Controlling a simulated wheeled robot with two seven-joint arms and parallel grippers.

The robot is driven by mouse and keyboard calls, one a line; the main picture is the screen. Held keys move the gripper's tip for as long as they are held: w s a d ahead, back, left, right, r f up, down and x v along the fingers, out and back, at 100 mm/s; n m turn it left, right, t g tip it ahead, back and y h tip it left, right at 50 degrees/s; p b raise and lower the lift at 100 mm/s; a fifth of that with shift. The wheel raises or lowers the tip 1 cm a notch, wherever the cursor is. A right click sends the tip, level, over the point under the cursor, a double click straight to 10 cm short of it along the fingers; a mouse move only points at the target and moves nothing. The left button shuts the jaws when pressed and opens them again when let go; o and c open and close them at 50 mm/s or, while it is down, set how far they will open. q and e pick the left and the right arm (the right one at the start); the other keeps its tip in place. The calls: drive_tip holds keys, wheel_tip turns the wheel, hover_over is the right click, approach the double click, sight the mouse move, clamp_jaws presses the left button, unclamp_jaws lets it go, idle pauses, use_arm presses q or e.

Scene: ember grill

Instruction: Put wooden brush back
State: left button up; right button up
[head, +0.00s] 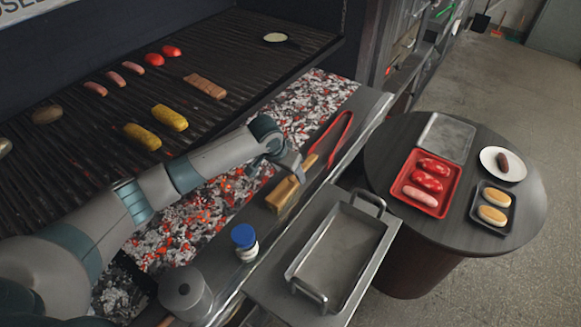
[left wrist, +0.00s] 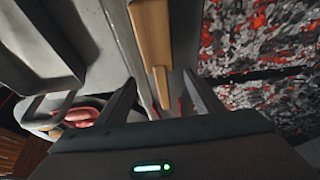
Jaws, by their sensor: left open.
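The wooden brush (head: 282,194) lies on the metal ledge in front of the coals. In the left wrist view its wide wooden block (left wrist: 152,38) is at the top, and its narrow handle (left wrist: 162,88) points down between my fingers. My left gripper (head: 297,168) is over the handle end of the brush, with its jaws apart. In the left wrist view the two fingertips of this gripper (left wrist: 163,93) are on either side of the handle, with gaps, so it is not gripped. I cannot tell the exact height of the fingers above the ledge. My right gripper is not in view.
Red tongs (head: 346,122) lie on the ledge just beyond my gripper. A blue-capped jar (head: 244,238) stands nearer on it. Glowing coals (head: 190,215) lie behind. A metal tray with handles (head: 378,243) is in front, and a round table (head: 385,135) with food trays stands at right.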

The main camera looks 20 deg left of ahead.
use_arm(q)
drive_tip(key=shift+p+v, duration=0.75)
drive_tip(key=shift+v, duration=0.3)
drive_tip(key=v, duration=0.2)
drive_tip(key=shift+s+r+p, duration=0.1)
drive_tip(key=shift+r+p, duration=0.2)
drive_tip(key=shift+p, duration=0.05)
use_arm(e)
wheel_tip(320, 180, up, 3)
use_arm(q)
drive_tip(key=shift+d, duration=0.1)
